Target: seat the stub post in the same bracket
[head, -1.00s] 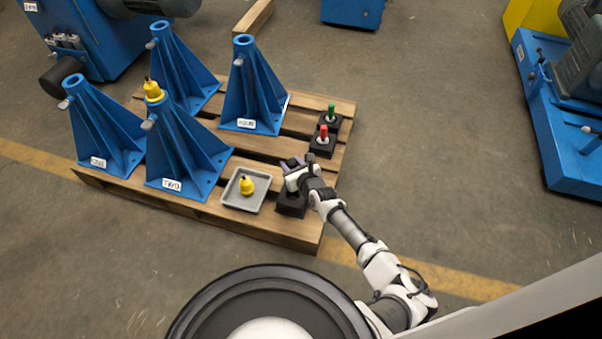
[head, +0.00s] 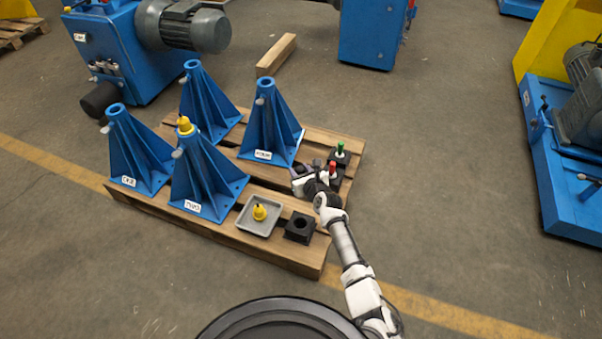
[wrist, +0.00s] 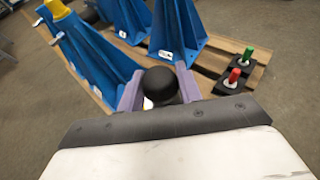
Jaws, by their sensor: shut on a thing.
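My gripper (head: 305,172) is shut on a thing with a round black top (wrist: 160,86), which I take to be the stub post. The purple fingers sit on either side of it in the wrist view, and its lower part is hidden. It is held over the right part of the pallet. Several blue brackets stand on the pallet: one at the left (head: 135,155), the one labelled TWO (head: 202,175) with a yellow plug (head: 185,126) in its top, one at the back (head: 207,100) and one at the right (head: 268,125). The left, back and right brackets have open tops.
A grey tray (head: 243,223) holds another yellow plug (head: 259,212). Beside it is an empty black holder (head: 300,229). Black holders with a red post (head: 332,168) and a green post (head: 340,149) stand right of my gripper. Blue machines stand beyond the pallet.

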